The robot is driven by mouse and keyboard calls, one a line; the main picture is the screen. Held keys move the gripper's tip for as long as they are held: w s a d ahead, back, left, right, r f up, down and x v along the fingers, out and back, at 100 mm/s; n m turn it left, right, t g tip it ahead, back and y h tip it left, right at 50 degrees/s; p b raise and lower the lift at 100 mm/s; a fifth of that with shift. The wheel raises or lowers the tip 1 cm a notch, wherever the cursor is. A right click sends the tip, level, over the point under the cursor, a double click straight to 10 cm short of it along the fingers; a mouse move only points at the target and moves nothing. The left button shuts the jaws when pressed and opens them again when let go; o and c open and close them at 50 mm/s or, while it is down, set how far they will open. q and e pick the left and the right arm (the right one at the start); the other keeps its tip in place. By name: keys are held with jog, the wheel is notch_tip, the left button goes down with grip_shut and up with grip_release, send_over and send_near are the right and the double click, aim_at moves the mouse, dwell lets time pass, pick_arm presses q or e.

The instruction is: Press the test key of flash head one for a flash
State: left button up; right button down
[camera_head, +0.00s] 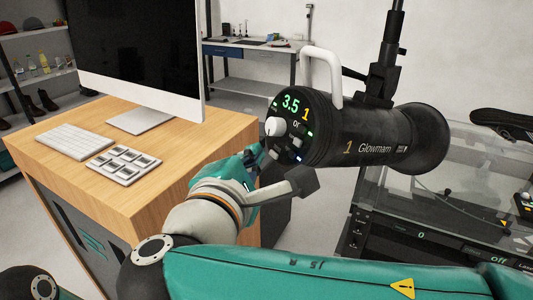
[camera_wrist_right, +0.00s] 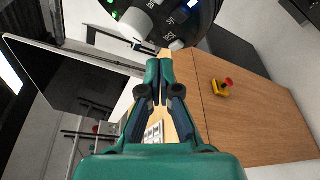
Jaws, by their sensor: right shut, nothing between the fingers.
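Flash head one (camera_head: 365,140) is a black cylinder marked "1 Glowmam", hanging on a black stand arm. Its round rear panel (camera_head: 292,130) shows a green 3.5, a yellow 1, a pale knob, small lit lamps and several keys. In the right wrist view the panel (camera_wrist_right: 172,20) is cut off at the top. My right gripper (camera_head: 262,158) is shut and empty, just beside the panel's lower left edge. Its fingertips (camera_wrist_right: 158,64) lie below the keys in the right wrist view; I cannot tell whether they touch. Which key is the test key is too small to read. My left gripper is out of view.
A wooden desk (camera_head: 215,128) on the left carries a monitor (camera_head: 135,50), a keyboard (camera_head: 75,140) and a key pad (camera_head: 124,164). A red button on a yellow base (camera_wrist_right: 222,87) shows in the right wrist view. A glass-sided machine (camera_head: 400,195) stands beneath the flash head.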

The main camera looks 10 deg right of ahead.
jog(key=shift+d+f, duration=0.1)
jog(key=shift+d, duration=0.3)
jog(key=shift+w+d+f+b, duration=0.1)
jog(key=shift+w+d+b, duration=0.15)
jog(key=shift+b, duration=0.25)
dwell(0.6)
dwell(0.3)
jog(key=shift+s+a+r, duration=0.25)
jog(key=shift+s+a, duration=0.1)
jog(key=shift+a, duration=0.25)
jog(key=shift+p, duration=0.3)
jog(key=a, duration=0.1)
jog(key=s+a+r+p, duration=0.1)
jog(key=a, duration=0.1)
jog(key=a+p, duration=0.1)
jog(key=shift+s+a+r, duration=0.2)
jog(key=shift+s+r, duration=0.1)
jog(key=shift+s, duration=0.1)
